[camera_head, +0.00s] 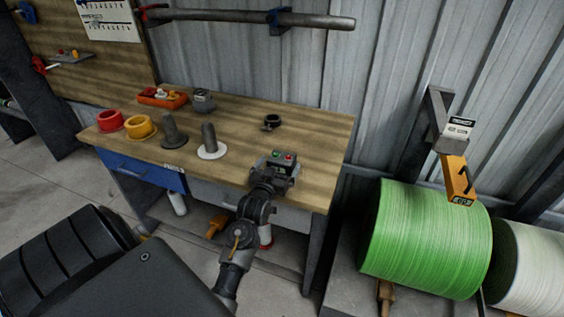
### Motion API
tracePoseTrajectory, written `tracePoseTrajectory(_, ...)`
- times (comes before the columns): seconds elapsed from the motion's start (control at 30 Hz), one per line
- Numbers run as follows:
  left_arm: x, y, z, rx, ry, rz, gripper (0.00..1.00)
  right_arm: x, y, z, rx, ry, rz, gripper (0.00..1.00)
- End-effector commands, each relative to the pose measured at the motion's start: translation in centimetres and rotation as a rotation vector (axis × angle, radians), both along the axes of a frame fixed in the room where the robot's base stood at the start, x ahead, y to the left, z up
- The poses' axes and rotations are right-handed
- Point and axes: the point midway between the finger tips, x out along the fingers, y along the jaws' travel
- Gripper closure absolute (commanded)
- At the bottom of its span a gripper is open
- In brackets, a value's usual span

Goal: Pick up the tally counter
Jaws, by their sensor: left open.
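The tally counter is too small to name for certain. A small grey device with a paler face (203,100) stands at the back of the wooden bench (318,150), and a low dark ring-like piece (271,121) lies near the bench's middle back. My left gripper (272,176) is open at the bench's front edge. It is at or just in front of a grey box with red and green buttons (284,158); I cannot tell whether they touch. Its fingertips are hard to make out. It is apart from both small pieces. My right gripper is not in view.
Red (109,122) and yellow (140,126) rolls, two dark upright cylinders (209,138) and an orange tray (162,98) stand on the left half. The bench's right rear is clear. A large green spool (425,240) stands at right.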

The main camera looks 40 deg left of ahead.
Motion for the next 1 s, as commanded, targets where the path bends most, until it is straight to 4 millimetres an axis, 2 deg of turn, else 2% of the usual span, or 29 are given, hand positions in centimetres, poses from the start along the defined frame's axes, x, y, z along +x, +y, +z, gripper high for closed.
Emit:
tracePoseTrajectory(0.13,1.32,0.6,-0.02,0.001,0.0,0.001,0.0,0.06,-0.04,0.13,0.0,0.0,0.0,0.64)
tracePoseTrajectory(0.4,1.48,0.64,-0.07,0.001,0.0,0.0,0.01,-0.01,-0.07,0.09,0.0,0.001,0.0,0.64)
tracePoseTrajectory(0.8,1.47,0.61,0.0,0.001,-0.001,0.0,0.52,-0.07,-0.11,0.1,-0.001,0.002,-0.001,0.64)
tracePoseTrajectory(1.0,1.47,0.61,-0.01,0.001,-0.001,0.0,0.52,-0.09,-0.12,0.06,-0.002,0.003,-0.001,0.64)
